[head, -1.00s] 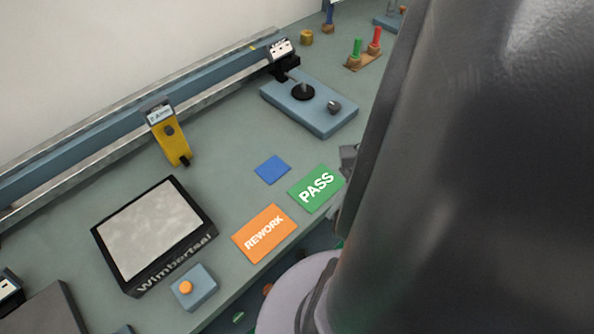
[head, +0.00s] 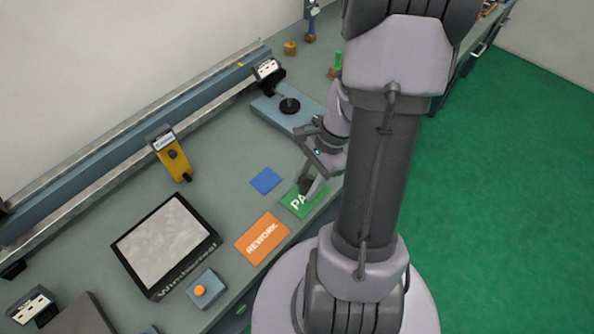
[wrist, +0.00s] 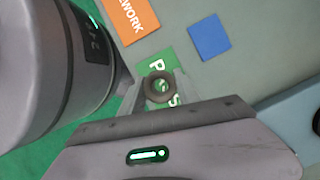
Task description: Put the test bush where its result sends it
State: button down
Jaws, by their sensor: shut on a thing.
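The test bush (wrist: 147,87) is a dark ring with an open bore, and green shows through the bore in the wrist view. My gripper (wrist: 158,90) is shut on it. In the head view my gripper (head: 309,184) is over the green PASS card (head: 292,204), with the bush dark between the fingertips. I cannot tell whether the bush touches the card. The PASS card also shows under the bush in the wrist view (wrist: 155,62). My gripper hides part of the PASS lettering.
A plain blue card (head: 265,181) lies behind the PASS card. A blue gauge stand (head: 268,107) with a black disc is at the back, partly hidden by my arm. A yellow gauge (head: 170,155), a black-framed speckled plate (head: 162,240) and an orange-button box (head: 205,289) stand left.

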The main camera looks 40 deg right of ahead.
aim_at(309, 183)
jog(key=shift+w+d+f+b, duration=0.15)
jog(key=shift+f+b, duration=0.45)
jog(key=shift+f, duration=0.4)
jog(key=shift+w+f+b, duration=0.1)
jog(key=shift+f+b, duration=0.45)
jog(key=shift+f, duration=0.45)
jog(key=c, duration=0.9)
grip_release()
jog(key=shift+r, duration=0.15)
